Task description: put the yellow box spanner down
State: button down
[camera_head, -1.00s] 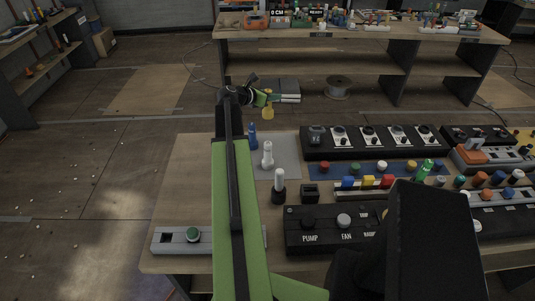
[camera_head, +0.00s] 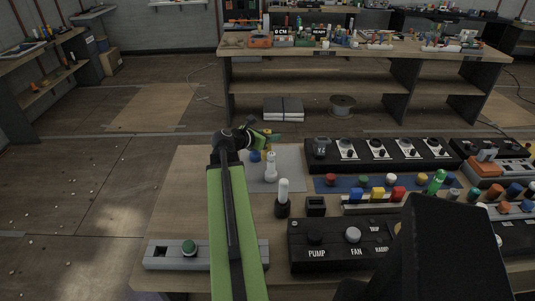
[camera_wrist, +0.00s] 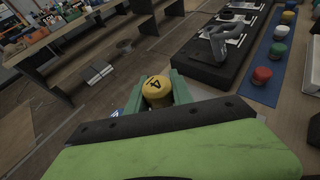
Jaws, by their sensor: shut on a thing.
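The yellow box spanner shows in the wrist view as a round yellow top marked 4 (camera_wrist: 156,92), between the green fingers of my gripper (camera_wrist: 160,82). My gripper (camera_head: 271,138) is shut on it. In the head view the gripper is over the far left part of the grey mat (camera_head: 292,165), and only a little yellow shows below the fingers. A blue piece (camera_head: 255,156) and an upright white piece (camera_head: 271,169) stand on the mat close by. Whether the spanner's lower end touches the mat is hidden.
A white piece in a black holder (camera_head: 283,199) stands nearer. A black panel with several dials (camera_head: 375,153) is right of the mat. A blue strip with coloured knobs (camera_head: 362,183) and a PUMP/FAN panel (camera_head: 340,247) lie nearer. The mat's right part looks bare.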

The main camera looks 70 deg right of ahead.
jog(key=shift+w+a+f, duration=0.1)
jog(key=shift+w+f, duration=0.15)
jog(key=shift+w, duration=0.2)
jog(key=shift+w+a+f, duration=0.1)
jog(key=shift+w+f, duration=0.15)
jog(key=shift+w, duration=0.2)
notch_tip(320, 180, down, 4)
jog(key=b, duration=0.4)
jog(key=shift+f+b, duration=0.2)
jog(key=shift+b, duration=0.15)
jog(key=shift+r, duration=0.25)
jog(key=shift+f, duration=0.2)
jog(key=c, duration=1.4)
grip_release()
jog(key=shift+r, duration=0.2)
jog(key=p+v, duration=0.3)
jog(key=v, duration=0.4)
jog(key=shift+a+r, duration=0.1)
jog(key=shift+a, duration=0.15)
